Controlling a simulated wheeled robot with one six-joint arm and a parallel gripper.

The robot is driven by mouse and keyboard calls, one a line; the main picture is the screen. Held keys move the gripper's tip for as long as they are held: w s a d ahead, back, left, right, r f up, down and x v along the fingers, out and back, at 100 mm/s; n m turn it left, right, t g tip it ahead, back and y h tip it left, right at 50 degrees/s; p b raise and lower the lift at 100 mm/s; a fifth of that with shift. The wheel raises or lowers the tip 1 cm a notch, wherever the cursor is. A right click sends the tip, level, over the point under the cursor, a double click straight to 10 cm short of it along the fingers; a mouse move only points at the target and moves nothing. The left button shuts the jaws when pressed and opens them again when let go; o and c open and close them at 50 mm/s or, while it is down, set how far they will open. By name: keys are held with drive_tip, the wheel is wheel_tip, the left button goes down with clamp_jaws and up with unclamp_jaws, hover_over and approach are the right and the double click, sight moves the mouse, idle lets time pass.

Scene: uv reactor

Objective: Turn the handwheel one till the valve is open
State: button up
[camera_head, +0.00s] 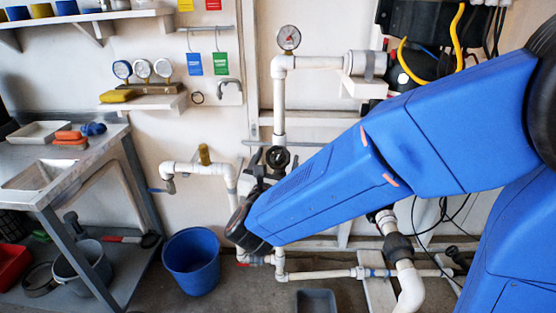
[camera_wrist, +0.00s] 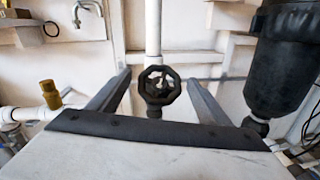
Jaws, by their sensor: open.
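The handwheel (camera_wrist: 159,86) is a small black, lobed wheel on a white vertical pipe. It faces the wrist camera at the middle of that view. In the head view it shows as a dark round wheel (camera_head: 278,157) on the pipe, just beyond the end of my blue arm. My gripper (camera_wrist: 158,78) is open, with one grey finger on each side of the handwheel. Clear gaps show between the wheel and both fingers, so neither appears to touch it. Whether the fingertips reach the wheel's depth is hard to tell. The lower valve stem is hidden by my gripper's body.
A large black cylinder (camera_wrist: 285,65) stands right of the gripper. A brass fitting (camera_wrist: 50,95) on white pipe is at left. A pressure gauge (camera_head: 288,38) tops the pipe. A blue bucket (camera_head: 192,261) and a metal bench (camera_head: 93,160) stand left.

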drive_tip(key=c, duration=1)
drive_tip(key=shift+o, duration=0.2)
drive_tip(key=shift+d+n+y, duration=0.1)
drive_tip(key=shift+n+y, duration=0.4)
drive_tip(key=n+y, duration=0.2)
drive_tip(key=shift+d+n, duration=0.2)
drive_tip(key=shift+n, duration=0.2)
drive_tip(key=n+y, duration=0.1)
drive_tip(key=n, duration=0.1)
drive_tip(key=n+y, duration=0.3)
drive_tip(key=n, duration=0.1)
drive_tip(key=shift+d+g+y, duration=0.25)
drive_tip(key=shift+g+y, duration=0.15)
drive_tip(key=n+g+y, duration=0.1)
drive_tip(key=n, duration=0.1)
drive_tip(key=n+g+y, duration=0.1)
drive_tip(key=n+y, duration=0.1)
drive_tip(key=n, duration=0.1)
drive_tip(key=shift+w+d+n+g, duration=0.15)
drive_tip(key=shift+n+g, duration=0.15)
drive_tip(key=shift+r+n+g+y, duration=0.1)
drive_tip(key=shift+n+g+y, duration=0.55)
drive_tip(key=shift+n, duration=0.35)
drive_tip(key=shift+n+g+y, duration=0.25)
drive_tip(key=shift+n+g, duration=0.5)
drive_tip(key=shift+n, duration=0.05)
